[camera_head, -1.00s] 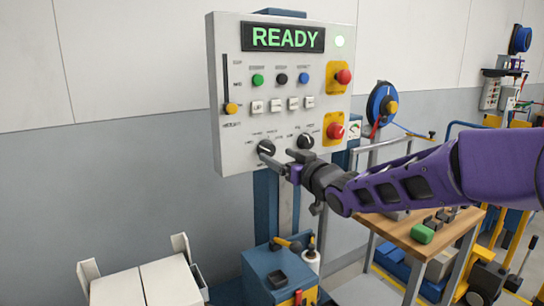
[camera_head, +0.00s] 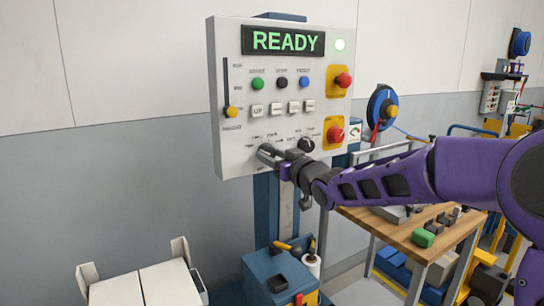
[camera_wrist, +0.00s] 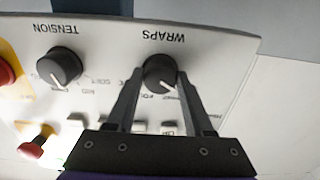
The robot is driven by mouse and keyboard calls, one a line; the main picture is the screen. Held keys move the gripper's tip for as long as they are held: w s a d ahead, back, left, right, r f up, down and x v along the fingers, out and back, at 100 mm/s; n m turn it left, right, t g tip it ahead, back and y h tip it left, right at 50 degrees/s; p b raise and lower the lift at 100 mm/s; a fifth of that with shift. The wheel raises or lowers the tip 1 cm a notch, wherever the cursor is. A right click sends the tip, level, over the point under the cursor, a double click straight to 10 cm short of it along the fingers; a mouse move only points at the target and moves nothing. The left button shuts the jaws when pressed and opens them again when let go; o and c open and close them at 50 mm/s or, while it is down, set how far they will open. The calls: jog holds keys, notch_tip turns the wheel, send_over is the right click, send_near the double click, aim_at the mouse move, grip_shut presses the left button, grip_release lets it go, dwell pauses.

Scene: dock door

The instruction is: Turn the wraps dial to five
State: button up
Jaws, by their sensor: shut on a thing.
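The wraps dial (camera_wrist: 158,73) is a round black knob with a white pointer mark. In the wrist view the panel appears upside down, with "WRAPS" printed beside the knob. The pointer mark is toward the picture's lower right; the small position labels are too blurred or covered to read fully. My gripper (camera_wrist: 156,75) is shut on the wraps dial, one finger on each side. In the head view my gripper (camera_head: 268,154) is at the lower left of the control panel (camera_head: 232,150) and mostly hides the dial.
The black tension dial (camera_wrist: 59,67) is close beside the wraps dial and also shows in the head view (camera_head: 306,144). A red button (camera_head: 335,134) is further right. A slider (camera_head: 231,112) is up left. The screen (camera_head: 284,41) reads READY.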

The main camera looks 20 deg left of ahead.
grip_shut()
